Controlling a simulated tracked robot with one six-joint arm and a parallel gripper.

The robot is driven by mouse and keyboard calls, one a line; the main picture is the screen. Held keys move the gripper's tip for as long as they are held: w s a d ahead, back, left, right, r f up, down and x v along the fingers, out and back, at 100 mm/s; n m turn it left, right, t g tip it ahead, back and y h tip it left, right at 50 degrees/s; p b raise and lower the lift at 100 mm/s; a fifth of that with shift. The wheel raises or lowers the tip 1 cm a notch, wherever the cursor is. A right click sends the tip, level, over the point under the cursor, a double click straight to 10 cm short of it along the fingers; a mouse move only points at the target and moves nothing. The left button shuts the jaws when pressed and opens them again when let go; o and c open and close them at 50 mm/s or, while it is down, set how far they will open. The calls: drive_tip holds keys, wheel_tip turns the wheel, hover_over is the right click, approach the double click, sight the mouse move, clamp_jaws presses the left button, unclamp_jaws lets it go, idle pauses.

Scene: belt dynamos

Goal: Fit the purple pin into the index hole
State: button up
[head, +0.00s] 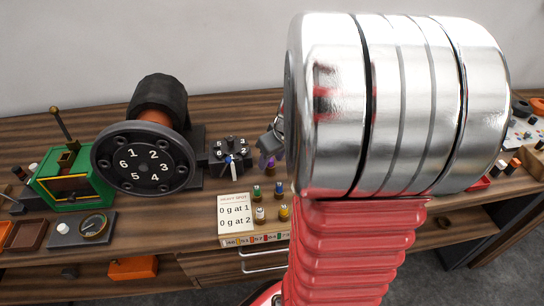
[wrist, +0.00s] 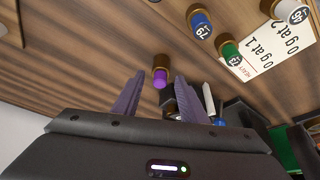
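The purple pin (wrist: 160,78), with a brass-coloured end, stands on the wooden bench in the wrist view. It also shows in the head view (head: 268,161), partly hidden by my arm. My gripper (wrist: 157,92) is open, its two dark fingers apart with the pin lying between and just beyond their tips. No contact with the pin shows. In the head view my gripper (head: 272,140) is mostly hidden behind my arm. A black numbered wheel (head: 145,157) stands left of it, beside a small numbered black block (head: 228,154). I cannot tell which opening is the index hole.
A white card (head: 234,213) and several colour-topped weights (head: 258,213) lie in front of the block. A blue weight (wrist: 200,24) and a green one (wrist: 228,48) stand near the pin.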

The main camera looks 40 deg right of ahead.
drive_tip(key=shift+c, duration=0.6)
drive_tip(key=c, duration=0.8)
drive_tip(key=o, duration=0.9)
drive_tip(key=shift+r, duration=0.1)
drive_tip(key=v, duration=1.3)
drive_tip(key=shift+s+r, duration=0.15)
drive_tip(key=shift+r, duration=0.15)
